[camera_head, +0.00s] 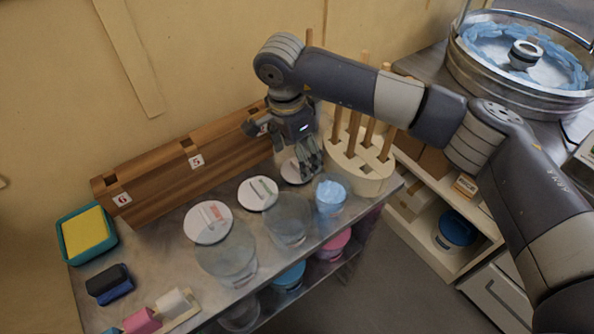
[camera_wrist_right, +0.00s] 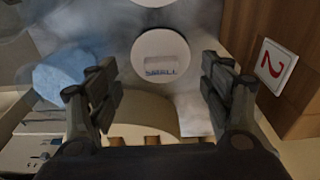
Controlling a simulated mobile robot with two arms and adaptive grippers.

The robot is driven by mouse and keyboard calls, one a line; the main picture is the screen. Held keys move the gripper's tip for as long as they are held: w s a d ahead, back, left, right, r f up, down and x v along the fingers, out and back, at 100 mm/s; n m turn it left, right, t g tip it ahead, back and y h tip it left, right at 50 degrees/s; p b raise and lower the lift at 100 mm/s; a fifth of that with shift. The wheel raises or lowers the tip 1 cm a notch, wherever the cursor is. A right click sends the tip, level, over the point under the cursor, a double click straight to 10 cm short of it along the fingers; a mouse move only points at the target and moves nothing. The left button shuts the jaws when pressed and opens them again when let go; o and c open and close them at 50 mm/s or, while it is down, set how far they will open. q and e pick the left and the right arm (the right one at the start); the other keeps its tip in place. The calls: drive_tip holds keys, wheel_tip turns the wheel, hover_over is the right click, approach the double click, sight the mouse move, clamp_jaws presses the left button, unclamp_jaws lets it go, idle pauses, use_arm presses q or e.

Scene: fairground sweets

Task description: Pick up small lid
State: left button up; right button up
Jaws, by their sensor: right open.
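The small lid (camera_wrist_right: 159,56) is a white disc with a raised grip and the word SMALL in blue, seen in the right wrist view. In the head view the small lid (camera_head: 293,171) lies flat on the metal counter, partly hidden by my right gripper. My right gripper (camera_head: 312,168) points down over it, open and empty. In the wrist view its two fingers (camera_wrist_right: 160,85) stand to either side below the lid, apart from it. My left gripper does not show.
Two larger white lids (camera_head: 208,222) (camera_head: 258,194) lie to the left. Clear tubs (camera_head: 227,262) and a tub with blue floss (camera_head: 330,194) stand in front. A wooden numbered rack (camera_head: 185,165) stands behind; a pale holder with upright sticks (camera_head: 368,178) is close on the right.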

sight(297, 165)
wheel_tip(297, 165, down, 3)
drive_tip(key=shift+f+b, duration=0.1)
drive_tip(key=shift+b, duration=0.35)
drive_tip(key=shift+w+f, duration=0.15)
drive_tip(key=shift+f, duration=0.05)
drive_tip(key=shift+r, duration=0.1)
drive_tip(key=c, duration=0.6)
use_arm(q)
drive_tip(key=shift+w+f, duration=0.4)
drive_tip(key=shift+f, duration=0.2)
